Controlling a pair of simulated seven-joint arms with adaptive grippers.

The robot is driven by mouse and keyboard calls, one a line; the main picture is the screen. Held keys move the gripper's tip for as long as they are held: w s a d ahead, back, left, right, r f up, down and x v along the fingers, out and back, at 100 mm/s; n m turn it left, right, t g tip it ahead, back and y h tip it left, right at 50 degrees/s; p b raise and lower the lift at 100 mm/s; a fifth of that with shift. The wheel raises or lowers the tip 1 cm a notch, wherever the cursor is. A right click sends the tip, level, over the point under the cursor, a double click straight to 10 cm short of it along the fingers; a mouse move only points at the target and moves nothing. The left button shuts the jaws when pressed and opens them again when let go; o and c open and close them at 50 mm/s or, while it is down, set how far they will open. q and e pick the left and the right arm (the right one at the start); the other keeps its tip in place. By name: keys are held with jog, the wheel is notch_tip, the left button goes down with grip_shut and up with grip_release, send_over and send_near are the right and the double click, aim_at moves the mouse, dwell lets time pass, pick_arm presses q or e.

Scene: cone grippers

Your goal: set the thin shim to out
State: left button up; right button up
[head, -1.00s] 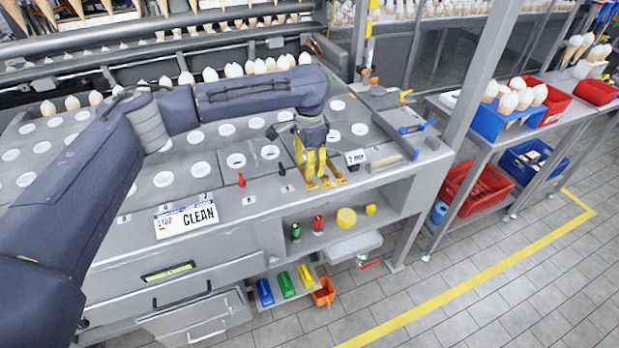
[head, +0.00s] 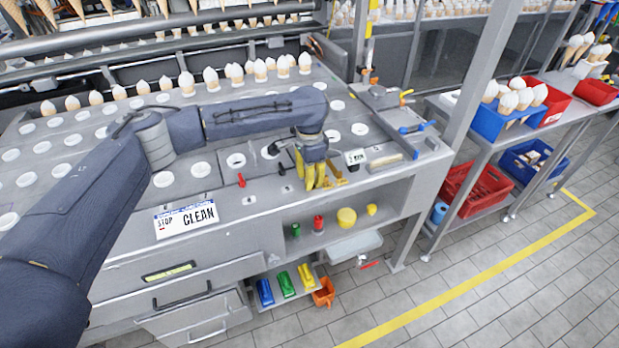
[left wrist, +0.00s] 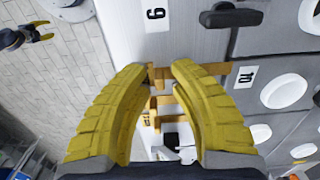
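My left gripper (head: 316,185) points down over the front right of the grey bench (head: 262,212). Its yellow fingers are apart in the left wrist view (left wrist: 162,70), with tan strips (left wrist: 160,100) in and beyond the gap. A tan fixture (head: 338,182) shows beside the fingers in the head view, partly hidden by them. I cannot tell which strip is the thin shim, nor whether a finger touches it. My right gripper (left wrist: 42,30) shows small in the wrist view, with yellow fingers apart, over the floor.
A small label card (head: 355,157) stands right of my left gripper. Floor (head: 450,300) is clear in front.

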pick_arm(q)
grip_shut()
jog(key=shift+s+d, duration=0.45)
jog(key=shift+s, duration=0.3)
jog(key=shift+c, duration=1.8)
grip_release()
jog(key=o, duration=0.7)
jog(key=shift+s, duration=0.1)
notch_tip(320, 180, up, 12)
jog(key=shift+r, duration=0.1)
